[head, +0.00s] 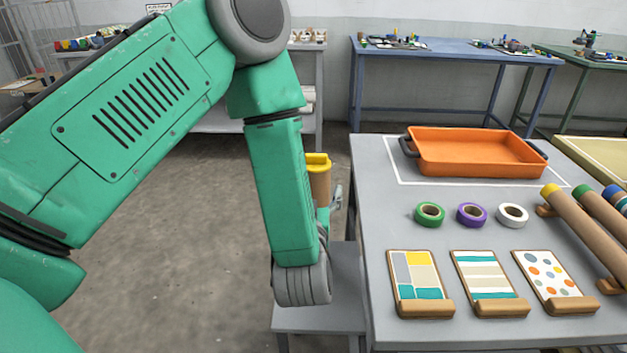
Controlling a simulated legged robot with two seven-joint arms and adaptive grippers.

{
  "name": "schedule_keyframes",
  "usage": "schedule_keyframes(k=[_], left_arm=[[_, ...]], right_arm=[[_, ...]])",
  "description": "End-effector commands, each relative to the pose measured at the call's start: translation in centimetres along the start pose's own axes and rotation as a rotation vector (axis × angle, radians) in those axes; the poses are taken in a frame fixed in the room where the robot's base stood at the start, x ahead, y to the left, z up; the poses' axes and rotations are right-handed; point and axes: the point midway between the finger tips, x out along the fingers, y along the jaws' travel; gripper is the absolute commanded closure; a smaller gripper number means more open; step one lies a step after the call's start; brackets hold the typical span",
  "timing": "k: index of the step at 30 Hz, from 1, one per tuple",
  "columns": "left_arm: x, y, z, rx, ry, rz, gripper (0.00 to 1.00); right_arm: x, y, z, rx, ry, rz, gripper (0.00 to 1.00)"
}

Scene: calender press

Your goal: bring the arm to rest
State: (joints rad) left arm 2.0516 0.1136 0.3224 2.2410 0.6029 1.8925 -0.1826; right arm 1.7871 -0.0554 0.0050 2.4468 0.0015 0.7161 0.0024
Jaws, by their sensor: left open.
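My left arm comes in from the left in green links and bends down over the gap left of the grey table (375,200). My left gripper (337,198) shows only in part beyond the forearm, a small grey finger left of the table edge; it is open. A brown, roughly upright thing with a yellow top (318,172) stands close by it, partly hidden by the forearm. I cannot tell whether they touch. My right gripper is not in view.
The table carries an orange tray (478,153), green (429,224), purple (483,223) and white (526,222) tape rolls, several pattern boards and brown rolls with coloured ends. A lower grey stand (325,318) is beneath my forearm. Floor at left is clear.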

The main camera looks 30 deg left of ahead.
Motion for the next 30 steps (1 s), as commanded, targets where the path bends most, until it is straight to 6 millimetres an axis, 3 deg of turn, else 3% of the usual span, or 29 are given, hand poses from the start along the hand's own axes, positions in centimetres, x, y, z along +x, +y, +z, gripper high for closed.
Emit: schedule_keyframes(k=[20, 23, 25, 28, 30], left_arm=[[-0.7, 0.0, 0.4, 0.003, -0.011, 0.007, 0.18], [-1.2, 0.2, 2.7, 0.018, -0.091, 0.055, 0.18], [-2.3, 0.4, 6.0, 0.041, -0.203, 0.12, 0.18], [-5.3, 0.1, 12.2, 0.096, -0.438, 0.233, 0.18], [-8.5, -0.9, 16.5, 0.148, -0.624, 0.307, 0.18]], right_arm=[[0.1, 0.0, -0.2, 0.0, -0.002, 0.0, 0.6], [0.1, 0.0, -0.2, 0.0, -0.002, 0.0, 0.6], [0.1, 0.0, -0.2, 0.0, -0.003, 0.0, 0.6], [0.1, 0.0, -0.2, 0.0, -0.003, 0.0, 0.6], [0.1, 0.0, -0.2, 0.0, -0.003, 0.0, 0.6]])
